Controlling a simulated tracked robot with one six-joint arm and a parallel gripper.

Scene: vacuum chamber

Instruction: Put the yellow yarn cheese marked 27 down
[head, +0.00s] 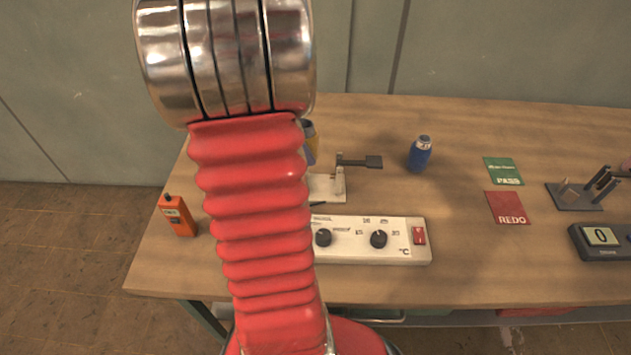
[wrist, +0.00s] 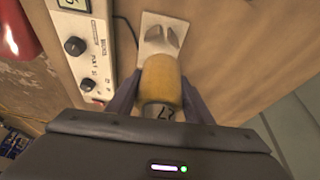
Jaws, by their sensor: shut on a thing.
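My gripper (wrist: 161,84) is shut on the yellow yarn cheese (wrist: 160,78) in the wrist view, one dark finger on each side. The cheese's pale end with the mark 27 faces the camera. Beyond it in that view is a white plate with two grey pads (wrist: 153,33); I cannot tell whether the cheese touches it. In the head view my red arm hides most of the gripper; a sliver of yellow and blue shows at the arm's right edge, too little to name surely.
A white control box (head: 350,250) and a white stand with a dark lever (head: 340,183) are near my arm. Further right are a blue yarn cheese (head: 420,155), a green PASS card (head: 503,168), a red REDO card (head: 506,204), a grey stand (head: 575,200) and a scale (head: 606,254) reading 0. An orange device (head: 178,217) stands left.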

